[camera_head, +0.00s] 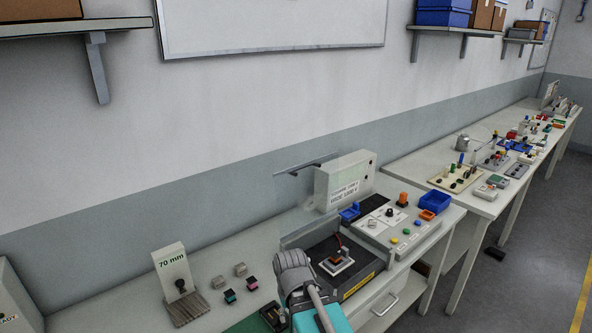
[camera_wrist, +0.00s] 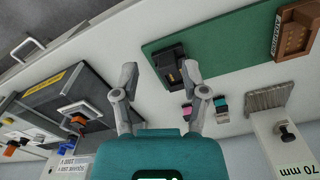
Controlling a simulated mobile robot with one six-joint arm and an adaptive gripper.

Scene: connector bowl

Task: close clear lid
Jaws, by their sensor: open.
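A dark test fixture (camera_head: 362,278) with a yellow label stands on the bench right of my arm in the head view, and at the left in the wrist view (camera_wrist: 48,75). A white and reddish part (camera_head: 338,262) sits in its bed. A thin grey bar (camera_head: 303,163) stands out above the fixture's rear edge. It looks like the top of a raised clear lid; the see-through panel itself is hardly visible. My gripper (camera_wrist: 158,72) is open and empty, over the bench beside the fixture. Its fingertips are not seen in the head view.
A green mat (camera_wrist: 225,45) carries a black block (camera_wrist: 168,70) and a brown tray (camera_wrist: 292,30). Small pink and teal connectors (camera_head: 251,283) and a 70 mm sign (camera_head: 173,265) lie left of my arm. A white sign box (camera_head: 345,180) and a control panel (camera_head: 405,233) stand by the fixture.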

